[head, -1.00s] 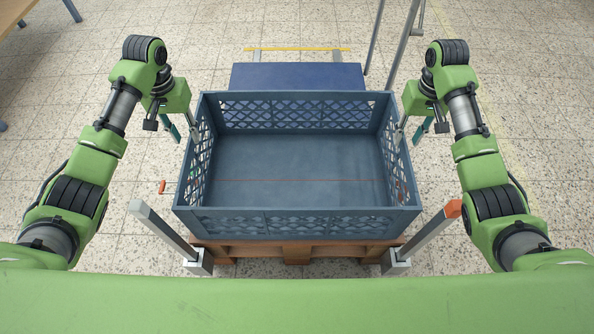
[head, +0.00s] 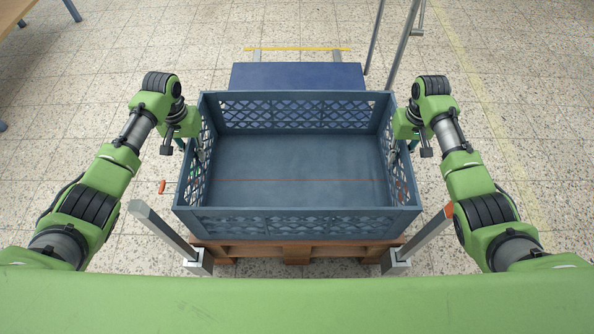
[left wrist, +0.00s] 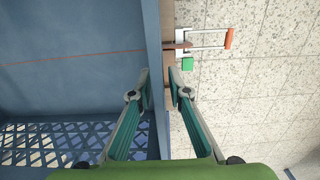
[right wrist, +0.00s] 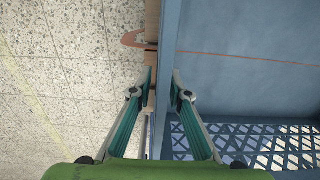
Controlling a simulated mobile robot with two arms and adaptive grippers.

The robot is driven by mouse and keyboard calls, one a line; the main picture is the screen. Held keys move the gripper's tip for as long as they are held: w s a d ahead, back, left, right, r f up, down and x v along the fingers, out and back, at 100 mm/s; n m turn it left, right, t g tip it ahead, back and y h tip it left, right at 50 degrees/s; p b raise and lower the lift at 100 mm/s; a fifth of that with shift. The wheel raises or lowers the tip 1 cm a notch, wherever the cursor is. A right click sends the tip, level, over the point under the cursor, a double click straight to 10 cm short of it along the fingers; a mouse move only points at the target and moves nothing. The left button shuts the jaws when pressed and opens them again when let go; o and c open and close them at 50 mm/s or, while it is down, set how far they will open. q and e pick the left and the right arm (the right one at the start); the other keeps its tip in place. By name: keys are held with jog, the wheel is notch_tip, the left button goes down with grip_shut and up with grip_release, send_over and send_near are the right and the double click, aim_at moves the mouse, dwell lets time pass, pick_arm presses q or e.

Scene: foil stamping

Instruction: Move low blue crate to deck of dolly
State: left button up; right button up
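The low blue crate (head: 297,212) is empty and sits level on a wooden pallet (head: 290,249). A flat dark-blue deck (head: 297,75), apparently the dolly's, lies just beyond the crate's far wall. My left gripper (head: 196,143) is at the crate's left wall; in the left wrist view its fingers (left wrist: 158,84) are parted, one on each side of the rim (left wrist: 153,40). My right gripper (head: 399,143) is at the right wall; in the right wrist view its fingers (right wrist: 164,80) likewise stand either side of the rim (right wrist: 169,35). Finger contact is unclear.
Grey posts on block feet stand at the near left (head: 163,231) and near right (head: 425,240). Metal uprights (head: 403,45) rise behind at the right. An orange-handled fitting (head: 162,187) juts out left of the crate. Open tiled floor lies on both sides.

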aim_at(189, 141)
pick_arm(q)
grip_shut()
pick_arm(e)
grip_shut()
pick_arm(q)
jog(key=shift+w+r, duration=0.1)
pick_arm(e)
jog(key=shift+w+r, duration=0.1)
jog(key=shift+w, duration=0.05)
pick_arm(q)
jog(key=shift+r, duration=0.15)
pick_arm(e)
jog(key=shift+r, duration=0.2)
